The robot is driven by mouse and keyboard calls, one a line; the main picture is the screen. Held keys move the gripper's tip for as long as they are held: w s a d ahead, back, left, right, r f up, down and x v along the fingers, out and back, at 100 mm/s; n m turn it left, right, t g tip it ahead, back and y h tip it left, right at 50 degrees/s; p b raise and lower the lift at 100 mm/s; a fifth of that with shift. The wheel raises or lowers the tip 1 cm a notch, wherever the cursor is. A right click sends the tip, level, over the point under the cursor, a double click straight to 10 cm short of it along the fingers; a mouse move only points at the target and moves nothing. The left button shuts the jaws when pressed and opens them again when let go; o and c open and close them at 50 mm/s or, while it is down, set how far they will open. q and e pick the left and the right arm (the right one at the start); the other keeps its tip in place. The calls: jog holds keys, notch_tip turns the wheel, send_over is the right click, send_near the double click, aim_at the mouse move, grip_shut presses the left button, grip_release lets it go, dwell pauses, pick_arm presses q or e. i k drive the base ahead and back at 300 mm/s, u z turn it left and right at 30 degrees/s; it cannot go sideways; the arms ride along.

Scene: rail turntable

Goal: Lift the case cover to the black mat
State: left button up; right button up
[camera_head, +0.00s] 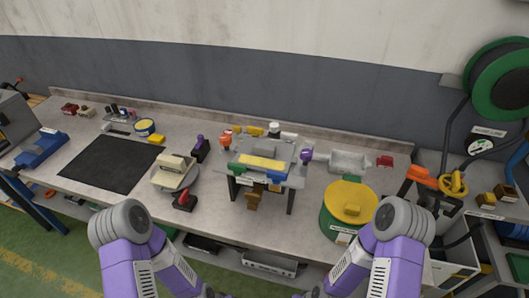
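The black mat (108,164) lies flat on the left part of the bench, and its surface looks bare. To its right, a cream, blocky piece (170,167) that looks like the case cover rests on a round grey turntable (187,184). A grey fixture (268,151) with yellow, green and blue parts stands on dark legs at the bench middle; I cannot tell if it holds another cover. My two purple arms come in at the bottom edge, and both grippers are out of view.
A red-and-black tool (185,201) lies in front of the turntable. A purple-topped tool (200,147) stands behind it. A green drum with yellow lid (351,199) and a grey tray (349,160) are at right. A blue tool (40,149) is left of the mat.

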aim_at(262, 154)
jog(key=z, duration=2.5)
jog(key=k, duration=1.4)
jog(key=u, duration=1.9)
jog(key=i, duration=1)
jog(key=z, duration=0.15)
